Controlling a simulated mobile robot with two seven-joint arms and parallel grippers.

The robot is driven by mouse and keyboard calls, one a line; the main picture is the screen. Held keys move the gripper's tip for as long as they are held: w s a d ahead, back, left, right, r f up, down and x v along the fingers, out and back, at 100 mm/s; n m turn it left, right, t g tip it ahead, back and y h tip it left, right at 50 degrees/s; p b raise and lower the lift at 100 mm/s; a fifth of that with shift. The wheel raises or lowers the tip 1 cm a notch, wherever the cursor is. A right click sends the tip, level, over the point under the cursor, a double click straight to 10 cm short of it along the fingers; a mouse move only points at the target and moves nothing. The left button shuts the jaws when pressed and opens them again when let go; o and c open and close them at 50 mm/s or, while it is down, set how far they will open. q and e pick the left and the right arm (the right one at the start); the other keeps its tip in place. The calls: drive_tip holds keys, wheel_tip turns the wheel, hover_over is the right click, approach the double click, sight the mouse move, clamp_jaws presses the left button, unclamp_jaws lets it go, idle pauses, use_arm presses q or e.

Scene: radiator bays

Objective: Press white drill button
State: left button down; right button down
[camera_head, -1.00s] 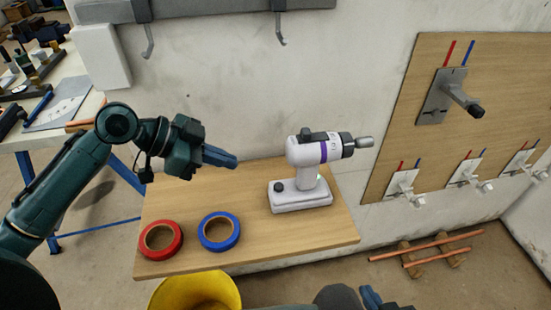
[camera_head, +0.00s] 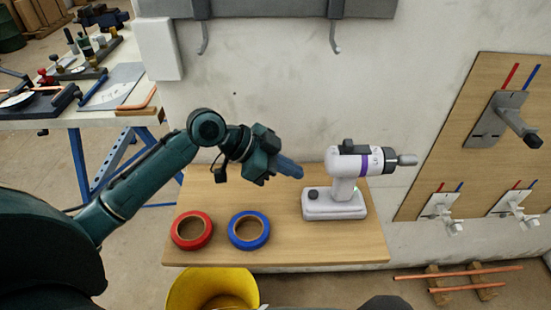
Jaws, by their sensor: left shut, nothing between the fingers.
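The white drill (camera_head: 345,183) with a purple band stands upright on its base on the wooden shelf (camera_head: 215,257), its chuck pointing right. A dark knob (camera_head: 313,194) sits on the left part of its base, and a small green spot shows low on the handle. I cannot make out a white button on it. My left gripper (camera_head: 290,168) is shut and empty, held above the shelf to the left of the drill, with a gap between the fingertips and the drill. My right gripper is not in this view.
A red tape roll (camera_head: 191,230) and a blue tape roll (camera_head: 249,230) lie at the shelf's front left. A yellow bucket (camera_head: 212,289) stands below. A cluttered workbench (camera_head: 110,105) is at the left. A board with valves (camera_head: 480,150) is on the right, near copper pipes (camera_head: 460,278) on the floor.

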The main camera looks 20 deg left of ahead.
sight(313, 194)
use_arm(q)
drive_tip(key=shift+w+d+f, duration=0.25)
drive_tip(key=shift+d+f, duration=0.2)
drive_tip(key=shift+f, duration=0.55)
drive_tip(key=shift+w+d+f, duration=0.3)
drive_tip(key=shift+d+f, duration=0.2)
drive_tip(key=shift+f, duration=0.55)
drive_tip(key=shift+w+d+f, duration=0.25)
drive_tip(key=shift+d+f, duration=0.2)
drive_tip(key=shift+f, duration=0.55)
